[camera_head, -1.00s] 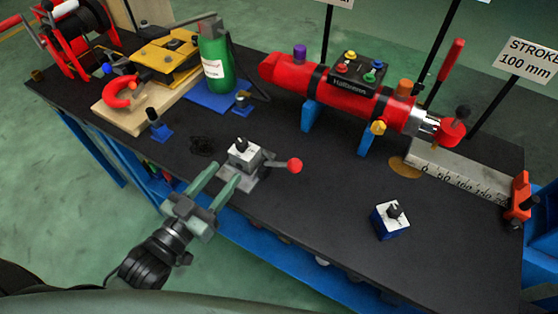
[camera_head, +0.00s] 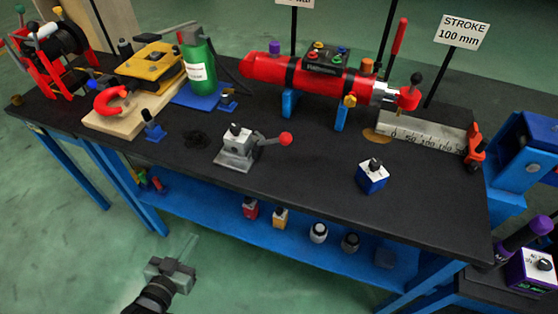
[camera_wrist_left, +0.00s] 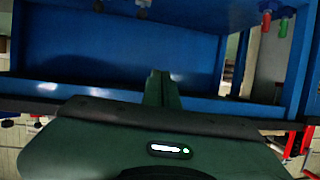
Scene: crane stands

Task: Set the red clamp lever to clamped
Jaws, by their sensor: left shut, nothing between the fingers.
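A lever with a red ball knob (camera_head: 286,139) sticks out to the right from a grey metal clamp block (camera_head: 238,157) near the table's front edge. A white-topped cube with a black knob (camera_head: 236,133) sits in the block. My left gripper (camera_head: 184,250) is in front of the table, below and left of the block, apart from the lever. Its fingers look faint there. In the left wrist view its fingers (camera_wrist_left: 161,88) are together with nothing between them, facing the blue table frame. My right gripper is not in view.
The black tabletop (camera_head: 300,175) is clear around the lever. A blue cube with a black knob (camera_head: 373,175) stands to the right. A red cylinder (camera_head: 310,77) lies behind. A blue lower shelf (camera_head: 215,217) holds several small items. A green bottle (camera_head: 200,65) stands back left.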

